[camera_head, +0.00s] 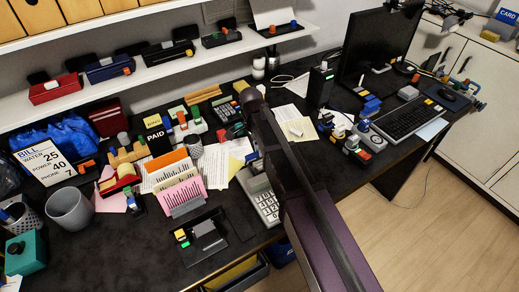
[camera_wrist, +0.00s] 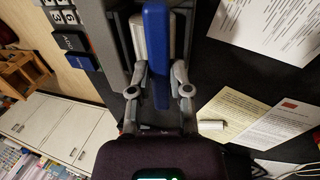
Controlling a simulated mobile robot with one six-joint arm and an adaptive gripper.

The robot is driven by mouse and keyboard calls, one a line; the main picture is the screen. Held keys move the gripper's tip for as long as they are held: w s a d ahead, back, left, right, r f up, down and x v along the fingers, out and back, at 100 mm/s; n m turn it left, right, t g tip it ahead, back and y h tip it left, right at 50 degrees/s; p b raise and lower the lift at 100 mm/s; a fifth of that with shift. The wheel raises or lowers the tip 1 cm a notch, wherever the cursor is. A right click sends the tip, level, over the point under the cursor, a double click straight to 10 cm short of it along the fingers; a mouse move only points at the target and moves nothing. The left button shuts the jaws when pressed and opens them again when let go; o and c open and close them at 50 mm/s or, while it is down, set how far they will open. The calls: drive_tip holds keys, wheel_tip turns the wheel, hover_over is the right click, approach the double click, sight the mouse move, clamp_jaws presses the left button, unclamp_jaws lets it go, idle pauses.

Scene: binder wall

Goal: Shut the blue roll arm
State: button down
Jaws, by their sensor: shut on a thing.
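The blue roll arm (camera_wrist: 157,45) shows in the wrist view as a long, narrow blue bar running from the top of the picture down between the fingers. My gripper (camera_wrist: 158,80) is shut on it, with a finger on either side. The calculator (camera_head: 262,198), which has large pale keys, lies near the front of the desk in the head view. Its keys (camera_wrist: 64,17) and dark casing show at the left of the wrist view. In the head view my arm hides the gripper and most of the calculator's far end.
Paper sheets (camera_wrist: 270,25) lie right of the gripper in the wrist view. In the head view, a card rack (camera_head: 183,192) and a black tray (camera_head: 203,237) stand left of the calculator. A monitor (camera_head: 377,45) and keyboard (camera_head: 407,118) are at right.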

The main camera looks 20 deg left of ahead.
drive_tip(key=shift+s+d+t+y, duration=0.3)
drive_tip(key=shift+s+d+y, duration=0.1)
drive_tip(key=shift+s+d+f+t+y, duration=0.25)
drive_tip(key=shift+d+f+t+y, duration=0.05)
drive_tip(key=shift+t+y, duration=0.4)
drive_tip(key=shift+a, duration=0.1)
drive_tip(key=c, duration=0.6)
unclamp_jaws()
drive_tip(key=shift+w, duration=0.1)
drive_tip(key=shift+o, duration=0.2)
drive_tip(key=shift+w+a, duration=0.1)
